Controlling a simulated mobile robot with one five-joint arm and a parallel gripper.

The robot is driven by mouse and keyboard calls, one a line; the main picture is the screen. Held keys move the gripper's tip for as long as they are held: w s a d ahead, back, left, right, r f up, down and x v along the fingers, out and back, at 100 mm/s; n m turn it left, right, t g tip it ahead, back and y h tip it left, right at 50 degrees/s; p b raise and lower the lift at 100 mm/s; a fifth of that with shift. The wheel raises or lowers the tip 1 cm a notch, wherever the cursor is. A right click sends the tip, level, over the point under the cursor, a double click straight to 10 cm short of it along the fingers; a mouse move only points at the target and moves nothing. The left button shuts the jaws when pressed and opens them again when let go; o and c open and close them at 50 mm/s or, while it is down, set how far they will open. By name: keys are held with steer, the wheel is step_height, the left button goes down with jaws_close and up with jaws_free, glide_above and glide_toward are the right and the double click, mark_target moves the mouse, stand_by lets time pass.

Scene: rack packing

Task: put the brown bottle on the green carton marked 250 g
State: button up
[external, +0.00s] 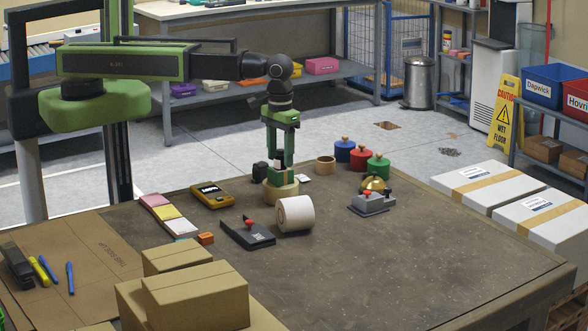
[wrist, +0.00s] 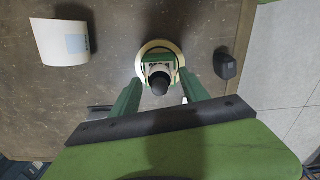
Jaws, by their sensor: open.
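The green carton (external: 282,175) sits on a round pale wooden piece (external: 280,193) on the bench; its marking is too small to read. The dark bottle (external: 279,158) with a black cap appears to stand upright on the carton, between my fingers. In the wrist view its black cap (wrist: 160,86) lies over the near part of the carton (wrist: 159,59), inside the pale ring. My gripper (external: 280,162) is open and points straight down, with a finger on each side of the bottle. In the wrist view both fingers of my gripper (wrist: 159,83) stand apart from the cap.
A white roll (external: 296,214) lies at the front right of the carton, and a small black object (external: 259,173) stands close on the left. A wooden ring (external: 325,166) and coloured lidded pots (external: 361,158) stand at the right. The bench's right front is clear.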

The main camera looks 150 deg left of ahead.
mark_target(280, 150)
step_height(280, 150, up, 12)
steer(key=p, duration=1.1)
steer(key=shift+p, duration=0.4)
steer(key=w+d+m, duration=0.2)
steer(key=d+m, duration=0.8)
steer(key=d, duration=1.1)
steer(key=w+d+m, duration=0.2)
steer(key=d+m, duration=0.7)
steer(key=d, duration=1.3)
steer(key=shift+w+m, duration=0.2)
steer(key=shift+m, duration=0.2)
